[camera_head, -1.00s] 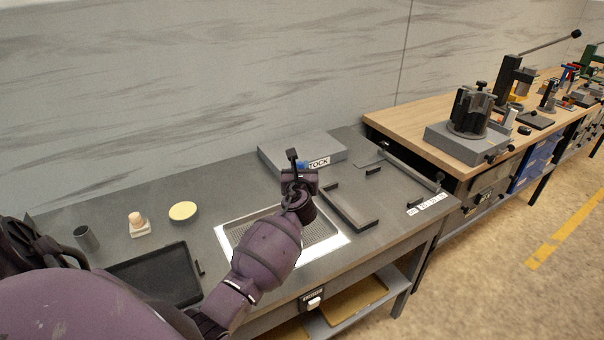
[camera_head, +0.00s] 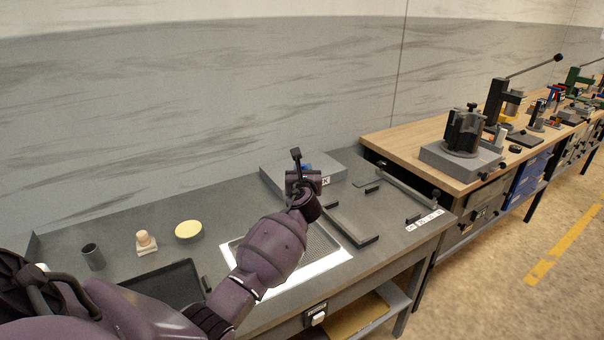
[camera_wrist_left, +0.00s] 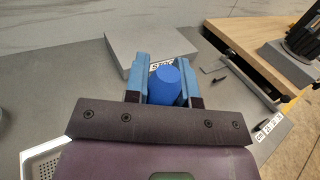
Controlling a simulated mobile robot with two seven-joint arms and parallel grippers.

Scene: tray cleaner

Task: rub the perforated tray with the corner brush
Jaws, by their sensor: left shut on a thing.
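The perforated tray (camera_head: 333,258), a bright metal pan with a mesh floor, is set in the grey bench; my left arm hides part of it. Its corner also shows at lower left in the wrist view (camera_wrist_left: 35,158). My left gripper (camera_head: 304,170) is above the bench, beyond the tray and in front of the grey stock block. It is shut on a blue rounded thing (camera_wrist_left: 166,84), which looks like the handle of the corner brush. The brush's bristles are hidden. My right gripper is not in view.
The grey stock block (camera_head: 272,178) stands behind the gripper. A dark angled rail (camera_head: 352,228) lies right of the tray.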

